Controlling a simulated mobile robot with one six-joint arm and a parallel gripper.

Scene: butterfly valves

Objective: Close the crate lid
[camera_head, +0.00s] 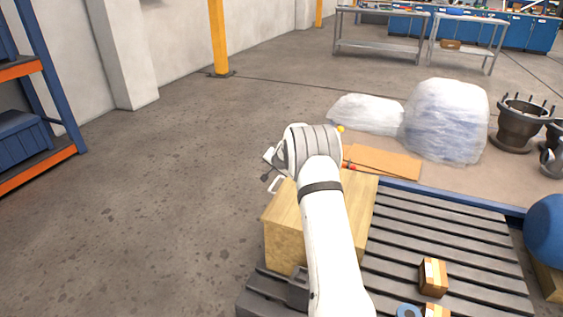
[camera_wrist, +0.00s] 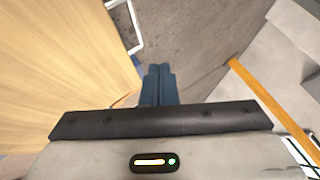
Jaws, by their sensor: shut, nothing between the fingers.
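The wooden crate (camera_head: 284,246) stands at the pallet's left end in the head view, partly hidden by my arm. Its pale lid (camera_head: 291,208) appears to lie flat on top; I cannot tell whether a gap remains under it. A large wooden surface, seemingly the lid (camera_wrist: 55,55), fills the left of the wrist view. A white handle (camera_wrist: 137,28) shows by its edge, and also in the head view (camera_head: 275,185). My gripper (camera_wrist: 158,70) is shut and empty, just right of the wood and below the handle in the wrist view. My wrist mostly hides it in the head view.
The slatted dark pallet (camera_head: 440,225) carries small cardboard boxes (camera_head: 433,276) and a blue ring (camera_head: 408,311). Wrapped bundles (camera_head: 447,120), a flat brown panel (camera_head: 385,161) and dark flanged valve parts (camera_head: 522,122) lie behind. The floor at left is free up to a shelf (camera_head: 40,130).

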